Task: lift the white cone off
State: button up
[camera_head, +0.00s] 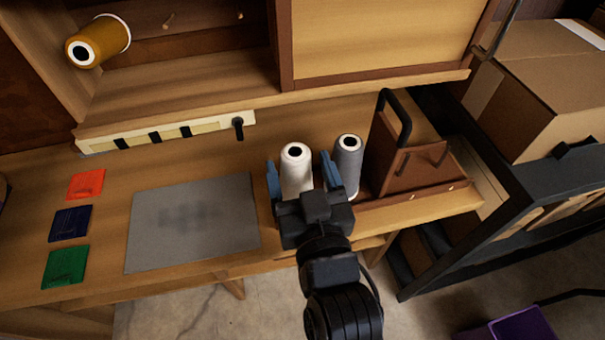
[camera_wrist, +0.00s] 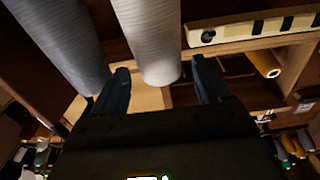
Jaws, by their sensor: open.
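My gripper (camera_head: 302,178) is open, with one blue finger on each side of the white cone. In the wrist view the white cone (camera_wrist: 147,40) shows between the two fingertips of my gripper (camera_wrist: 160,80), with a gap on both sides. Whether either finger touches it I cannot tell. The cone's lower front is hidden behind my gripper in the head view.
A grey cone (camera_head: 347,165) stands close on the right, beside my right finger. A brown wooden caddy (camera_head: 405,160) with a black handle is beyond it. A grey mat (camera_head: 190,222) lies left. An orange cone (camera_head: 98,40) is mounted in the shelf above.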

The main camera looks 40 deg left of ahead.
aim_at(293, 148)
jog(key=x, duration=0.1)
jog(key=p+x, duration=0.1)
jog(key=x, duration=0.1)
jog(key=shift+w+a+r, duration=0.2)
jog(key=shift+a+r, duration=0.05)
jog(key=shift+r, duration=0.1)
jog(key=shift+w+a, duration=0.45)
jog(key=shift+a, duration=0.05)
jog(key=shift+c, duration=0.2)
grip_shut()
